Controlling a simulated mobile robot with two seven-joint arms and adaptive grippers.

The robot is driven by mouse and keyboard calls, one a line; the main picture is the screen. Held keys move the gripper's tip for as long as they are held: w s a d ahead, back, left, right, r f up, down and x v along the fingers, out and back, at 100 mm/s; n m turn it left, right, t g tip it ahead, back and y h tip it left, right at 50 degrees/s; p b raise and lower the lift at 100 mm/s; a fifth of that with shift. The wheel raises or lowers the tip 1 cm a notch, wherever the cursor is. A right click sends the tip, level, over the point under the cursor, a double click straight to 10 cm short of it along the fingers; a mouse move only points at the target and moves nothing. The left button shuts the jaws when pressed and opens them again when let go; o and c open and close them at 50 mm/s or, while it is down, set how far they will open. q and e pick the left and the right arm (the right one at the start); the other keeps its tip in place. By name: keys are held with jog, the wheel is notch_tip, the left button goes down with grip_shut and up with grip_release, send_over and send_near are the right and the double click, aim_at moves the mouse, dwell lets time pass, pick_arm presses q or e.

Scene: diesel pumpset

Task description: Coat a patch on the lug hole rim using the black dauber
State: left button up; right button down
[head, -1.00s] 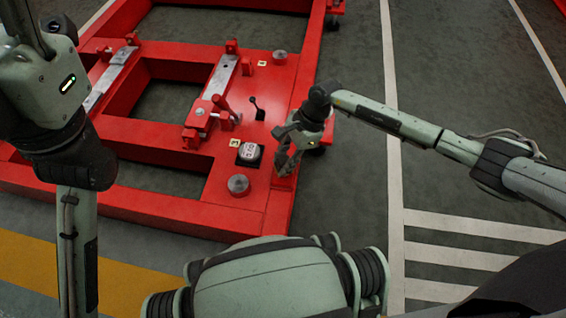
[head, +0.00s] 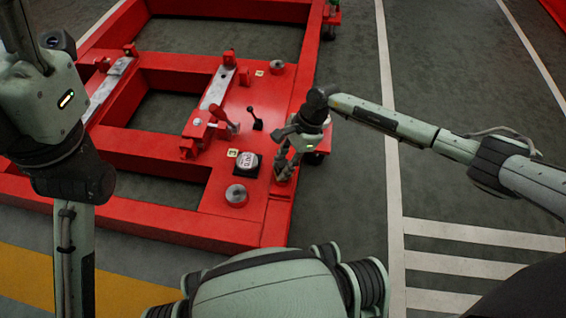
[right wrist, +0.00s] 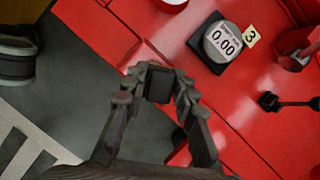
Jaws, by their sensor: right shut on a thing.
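My right gripper (head: 284,174) is at the right edge of the red frame (head: 265,215), pointing down. In the right wrist view its fingers (right wrist: 158,88) are closed around a small dark block, which I take to be the black dauber (right wrist: 158,86). Most of the dauber is hidden from the head view. I cannot make out the lug hole or its rim, nor whether the dauber touches anything. My left arm stands at the left of the head view, but its gripper does not show.
A gauge reading 0.00 (head: 247,163) sits beside a yellow label marked 3 (head: 232,153). A round metal stud (head: 236,195), a black-knobbed lever (head: 254,118) and a red clamp (head: 223,117) are close by. Open floor (head: 350,220) lies right of the frame.

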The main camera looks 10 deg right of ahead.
jog(key=shift+s+a+p, duration=0.25)
jog(key=shift+s+p, duration=0.05)
jog(key=shift+s, duration=0.35)
jog(key=shift+s+a+p, duration=0.25)
jog(key=shift+s+p, duration=0.05)
jog(key=shift+s, duration=0.3)
jog(key=shift+f, duration=0.1)
jog(key=shift+w+d+f+b, duration=0.2)
jog(key=shift+w+b, duration=0.25)
jog(key=shift+b, duration=0.25)
jog(key=shift+w+d+r, duration=0.1)
jog(key=shift+w+d, duration=0.2)
jog(key=shift+w, duration=0.2)
jog(key=shift+w+d+r, duration=0.15)
jog(key=shift+w+r, duration=0.05)
jog(key=shift+w, duration=0.4)
jog(key=shift+r+p, duration=2.75)
jog(key=shift+r, duration=1.4)
jog(key=shift+f, duration=0.1)
